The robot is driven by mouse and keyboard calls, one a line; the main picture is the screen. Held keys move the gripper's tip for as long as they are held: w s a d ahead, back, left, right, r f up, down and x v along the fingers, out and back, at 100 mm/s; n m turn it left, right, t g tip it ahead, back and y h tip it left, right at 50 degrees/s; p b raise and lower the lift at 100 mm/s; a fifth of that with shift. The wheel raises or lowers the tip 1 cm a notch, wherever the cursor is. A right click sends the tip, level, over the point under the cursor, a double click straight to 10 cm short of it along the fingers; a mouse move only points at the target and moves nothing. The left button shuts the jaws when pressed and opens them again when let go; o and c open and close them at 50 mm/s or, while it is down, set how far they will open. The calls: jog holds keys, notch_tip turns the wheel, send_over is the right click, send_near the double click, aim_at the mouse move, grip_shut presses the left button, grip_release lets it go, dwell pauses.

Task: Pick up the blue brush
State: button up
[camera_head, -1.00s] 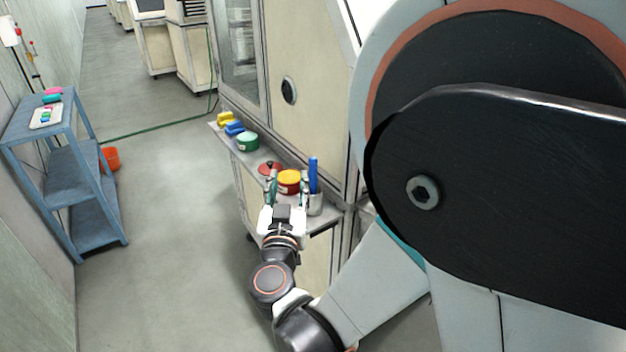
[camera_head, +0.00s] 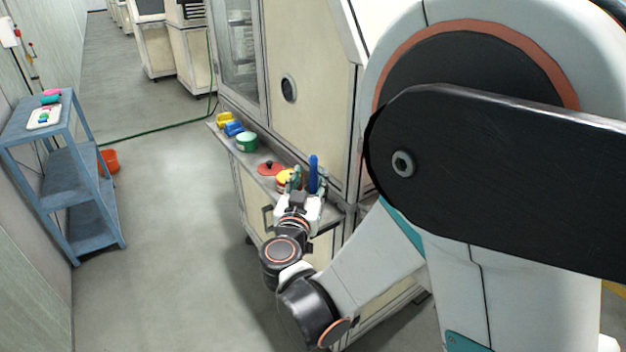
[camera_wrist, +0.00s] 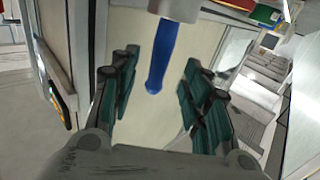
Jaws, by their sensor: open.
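The blue brush (camera_head: 313,162) stands upright at the near end of the grey shelf (camera_head: 256,167). In the wrist view the blue brush (camera_wrist: 162,55) hangs down from a grey cup (camera_wrist: 176,8) at the top of the picture. My gripper (camera_head: 308,180) is open at the brush, with one finger on each side of it in the picture. In the wrist view the brush's free end lies between the spread green pads of my gripper (camera_wrist: 157,88), with gaps on both sides. The cup is mostly hidden behind my gripper in the head view.
A yellow-topped red can (camera_head: 284,178) stands just left of my gripper. A red lid (camera_head: 268,168), a green tin (camera_head: 246,142) and blue and yellow items sit further along the shelf. A cabinet wall (camera_head: 318,110) rises behind.

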aim_at(312, 174)
jog(key=shift+w+d+b, duration=0.25)
jog(key=shift+w+b, duration=0.05)
jog(key=shift+w, duration=0.85)
jog(key=shift+w+d+b, duration=0.25)
jog(key=shift+w+b, duration=0.05)
jog(key=shift+w, duration=0.8)
grip_shut()
